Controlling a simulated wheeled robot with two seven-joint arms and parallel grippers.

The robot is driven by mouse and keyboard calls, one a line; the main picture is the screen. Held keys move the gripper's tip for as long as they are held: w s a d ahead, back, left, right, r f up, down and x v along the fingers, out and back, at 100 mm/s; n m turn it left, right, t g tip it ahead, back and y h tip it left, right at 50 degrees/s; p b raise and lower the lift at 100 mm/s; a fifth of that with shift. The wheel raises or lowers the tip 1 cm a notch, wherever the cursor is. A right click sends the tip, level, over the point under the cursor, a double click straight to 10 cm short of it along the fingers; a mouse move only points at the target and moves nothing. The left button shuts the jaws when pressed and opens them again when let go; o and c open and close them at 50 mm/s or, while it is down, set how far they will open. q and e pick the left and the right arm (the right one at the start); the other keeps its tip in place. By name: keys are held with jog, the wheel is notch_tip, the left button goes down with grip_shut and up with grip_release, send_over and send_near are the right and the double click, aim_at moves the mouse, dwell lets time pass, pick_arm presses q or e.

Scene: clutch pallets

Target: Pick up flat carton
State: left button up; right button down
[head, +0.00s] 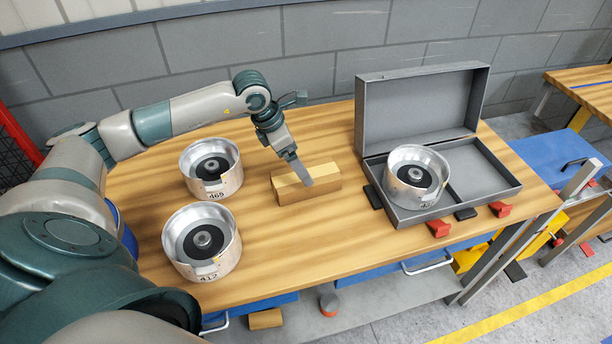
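A small brown carton (325,182) lies on the wooden workbench (330,245), near its middle. My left gripper (306,182) reaches down from above, its finger at the middle of the carton and covering part of it. I see the fingers nearly edge-on, so I cannot tell whether they are open, or shut on the carton. The carton appears to rest on the bench. My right gripper is not in view.
Metal clutch drums labelled 465 (228,186) and 412 (225,262) stand left of the carton. An open grey case (410,218) with another drum (432,185) in it stands right. Red clamps (438,228) and black pieces (465,213) lie along its front. The bench front centre is clear.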

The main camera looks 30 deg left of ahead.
pick_arm(q)
jog(key=shift+x, duration=0.75)
jog(key=shift+f, duration=0.1)
jog(key=shift+d+f+p, duration=0.25)
jog(key=shift+f+p, duration=0.2)
jog(key=shift+p, duration=0.3)
jog(key=p+x, duration=0.1)
jog(key=x, duration=0.2)
jog(key=shift+s+d+p, duration=0.1)
jog(key=shift+s+p, duration=0.1)
jog(key=shift+p, duration=0.2)
jog(key=shift+w+d+f, duration=0.1)
jog(key=shift+w+f, duration=0.1)
jog(key=shift+f, duration=0.45)
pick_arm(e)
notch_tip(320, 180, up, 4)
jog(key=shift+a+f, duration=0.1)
pick_arm(q)
jog(key=shift+c, duration=0.7)
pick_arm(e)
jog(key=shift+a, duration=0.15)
pick_arm(q)
jog(key=c, duration=1.1)
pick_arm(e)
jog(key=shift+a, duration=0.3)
pick_arm(q)
jog(key=shift+r, duration=0.1)
